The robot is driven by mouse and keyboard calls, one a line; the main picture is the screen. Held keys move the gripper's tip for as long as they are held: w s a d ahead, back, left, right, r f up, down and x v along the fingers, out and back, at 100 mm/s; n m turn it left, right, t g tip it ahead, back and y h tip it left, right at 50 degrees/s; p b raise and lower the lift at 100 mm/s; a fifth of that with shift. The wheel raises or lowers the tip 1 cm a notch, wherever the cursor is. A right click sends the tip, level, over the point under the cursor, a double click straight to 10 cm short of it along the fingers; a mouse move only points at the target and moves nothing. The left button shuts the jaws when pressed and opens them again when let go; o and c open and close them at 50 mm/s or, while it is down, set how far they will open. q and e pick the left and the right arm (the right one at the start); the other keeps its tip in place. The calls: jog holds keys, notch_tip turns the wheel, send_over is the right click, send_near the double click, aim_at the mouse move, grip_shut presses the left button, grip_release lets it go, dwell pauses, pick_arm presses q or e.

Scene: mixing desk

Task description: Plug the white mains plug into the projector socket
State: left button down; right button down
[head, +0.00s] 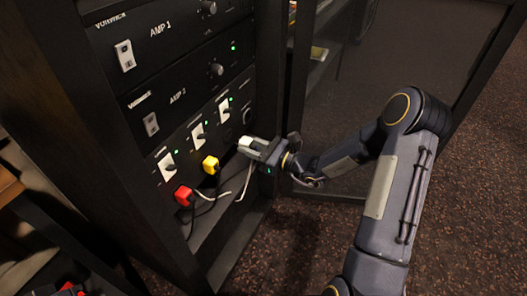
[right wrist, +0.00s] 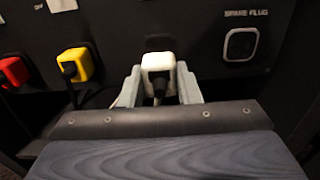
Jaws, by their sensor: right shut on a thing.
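The white plug (head: 246,141) is between the fingers of my right gripper (head: 257,147), in front of the lower rack panel, right of the yellow plug. In the right wrist view the white plug (right wrist: 159,64) sits upright between both fingers, its dark cable toward me. A dark socket (right wrist: 159,43) shows just above and behind it; its label is not readable. A gap to the panel shows in the head view. The plug's pins are hidden. My left gripper is not in view.
The yellow plug (head: 211,165) and red plug (head: 184,195) sit in the panel, left of the white plug, with cables hanging below. White switches (head: 198,137) are above them. A socket marked SPARE PLUG (right wrist: 240,44) is on the right. The rack's side post (head: 270,75) stands close by.

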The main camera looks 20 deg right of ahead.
aim_at(241, 143)
jog(key=shift+w+a, duration=0.45)
jog(key=shift+w, duration=0.15)
jog(key=shift+a, duration=0.1)
jog(key=shift+x, duration=0.8)
jog(key=shift+w+a+b, duration=0.35)
jog(key=shift+w, duration=0.15)
dwell(1.5)
jog(key=c, duration=1)
grip_release()
jog(key=shift+o, duration=0.2)
jog(key=p+v, duration=0.1)
jog(key=v, duration=0.6)
jog(key=shift+s+d, duration=0.25)
jog(key=shift+s, duration=0.05)
